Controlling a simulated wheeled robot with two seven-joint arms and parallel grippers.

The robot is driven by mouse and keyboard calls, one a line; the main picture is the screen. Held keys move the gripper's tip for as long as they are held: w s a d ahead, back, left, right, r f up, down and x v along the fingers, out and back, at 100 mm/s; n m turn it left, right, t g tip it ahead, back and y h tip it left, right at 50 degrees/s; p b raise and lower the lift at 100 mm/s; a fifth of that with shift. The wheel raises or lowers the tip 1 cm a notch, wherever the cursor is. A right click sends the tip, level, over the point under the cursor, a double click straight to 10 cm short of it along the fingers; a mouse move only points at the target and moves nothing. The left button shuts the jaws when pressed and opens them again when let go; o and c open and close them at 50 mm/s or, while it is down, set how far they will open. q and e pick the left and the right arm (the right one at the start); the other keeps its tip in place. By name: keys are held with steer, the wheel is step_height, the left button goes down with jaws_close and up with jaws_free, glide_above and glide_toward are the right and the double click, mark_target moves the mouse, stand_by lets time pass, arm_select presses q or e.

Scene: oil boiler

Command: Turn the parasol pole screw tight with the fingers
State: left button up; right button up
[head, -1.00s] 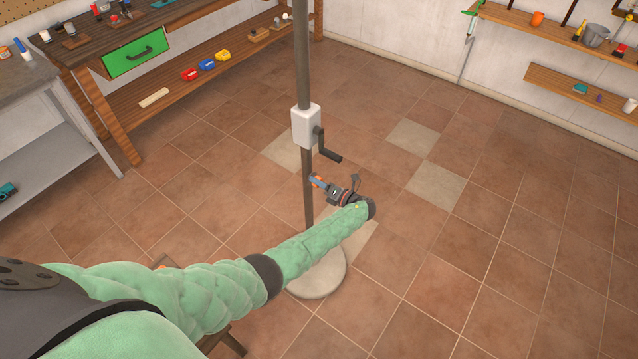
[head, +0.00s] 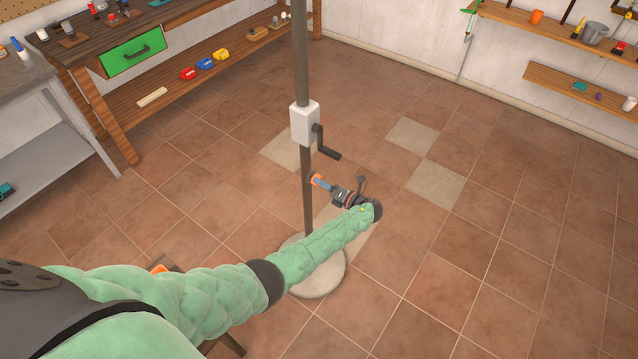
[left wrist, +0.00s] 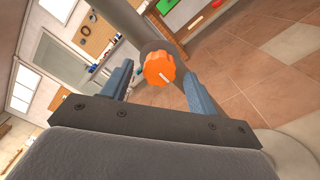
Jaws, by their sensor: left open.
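The dark parasol pole (head: 307,195) stands upright on a round pale base (head: 318,278). Its screw is an orange ribbed knob (head: 315,179) on the side of the pole, below the crank housing. My left gripper (head: 321,183) points at the knob from the right, with its fingertips close to it. In the left wrist view the orange knob (left wrist: 159,68) shows between the two spread blue-grey fingers of my left gripper (left wrist: 157,72), with a gap on both sides. The frames do not show how far the fingertips reach along the knob. My right gripper is not in view.
A white crank housing (head: 305,123) with a dark crank handle (head: 328,150) sticks out above my left gripper. A wooden workbench (head: 90,55) with a green drawer (head: 137,52) stands at the back left. Shelves (head: 575,85) hang at the right.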

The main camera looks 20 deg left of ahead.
arm_select(q)
steer(key=b+v, duration=0.1)
steer(key=v, duration=0.4)
steer(key=shift+d+b, duration=0.1)
steer(key=shift+b, duration=0.25)
